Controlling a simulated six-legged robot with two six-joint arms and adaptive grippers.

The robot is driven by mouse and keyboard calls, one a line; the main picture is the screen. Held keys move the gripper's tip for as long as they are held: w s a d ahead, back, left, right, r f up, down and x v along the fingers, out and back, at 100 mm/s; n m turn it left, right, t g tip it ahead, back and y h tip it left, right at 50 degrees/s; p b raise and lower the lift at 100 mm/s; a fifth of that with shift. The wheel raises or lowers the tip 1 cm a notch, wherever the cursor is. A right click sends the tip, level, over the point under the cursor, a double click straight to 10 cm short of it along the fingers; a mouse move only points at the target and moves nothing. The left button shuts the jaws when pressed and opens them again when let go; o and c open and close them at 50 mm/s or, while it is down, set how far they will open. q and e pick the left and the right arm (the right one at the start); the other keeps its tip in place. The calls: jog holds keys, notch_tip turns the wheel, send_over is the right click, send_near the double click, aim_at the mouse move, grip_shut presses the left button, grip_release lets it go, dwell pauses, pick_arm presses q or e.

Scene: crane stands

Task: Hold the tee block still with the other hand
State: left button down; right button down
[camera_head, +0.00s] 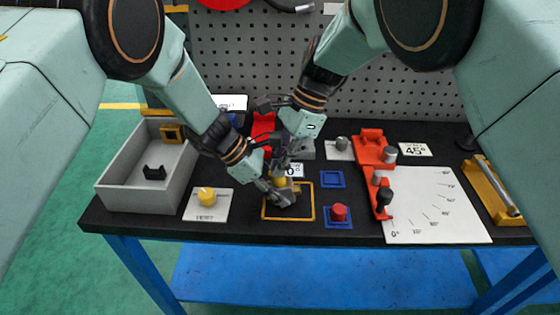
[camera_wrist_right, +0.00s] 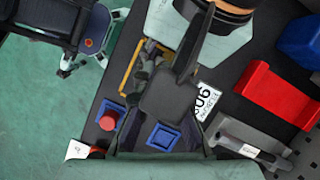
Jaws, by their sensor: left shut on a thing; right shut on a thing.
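The tee block (camera_head: 295,189) is a small grey-tan piece inside the yellow outlined square (camera_head: 303,219) on the black bench top. My left gripper (camera_head: 282,196) is shut on it from the left, low over the square, and covers much of it. My right gripper (camera_head: 280,172) comes down from above and is shut on a small yellow piece (camera_head: 279,182) at the top of the block. The fingers overlap, so the exact contact is hard to see. In the right wrist view my gripper (camera_wrist_right: 172,98) hides the block; part of the yellow outline (camera_wrist_right: 131,66) shows.
A grey tray (camera_head: 112,196) and a yellow knob on a white card (camera_head: 207,197) stand left. A red knob (camera_head: 339,212) and a blue square (camera_head: 332,179) lie close right. Farther right are a red angle fixture (camera_head: 372,146) and a white protractor sheet (camera_head: 435,220).

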jog(key=shift+w+a+r, duration=0.15)
jog(key=shift+a, duration=0.2)
jog(key=shift+w+n, duration=0.1)
jog(key=shift+n, duration=0.7)
jog(key=n+g+h, duration=0.1)
jog(key=n, duration=0.2)
jog(key=shift+d, duration=0.2)
jog(key=shift+s+d+f+n+g, duration=0.15)
jog(key=shift+s+f+n+g, duration=0.05)
jog(key=shift+n+g, duration=0.1)
jog(key=n+h, duration=0.1)
jog(key=n, duration=0.1)
jog(key=n+h, duration=0.1)
jog(key=n, duration=0.2)
jog(key=shift+g, duration=0.4)
jog(key=shift+s, duration=0.1)
jog(key=c, duration=2.1)
grip_release()
jog(key=shift+f, duration=0.1)
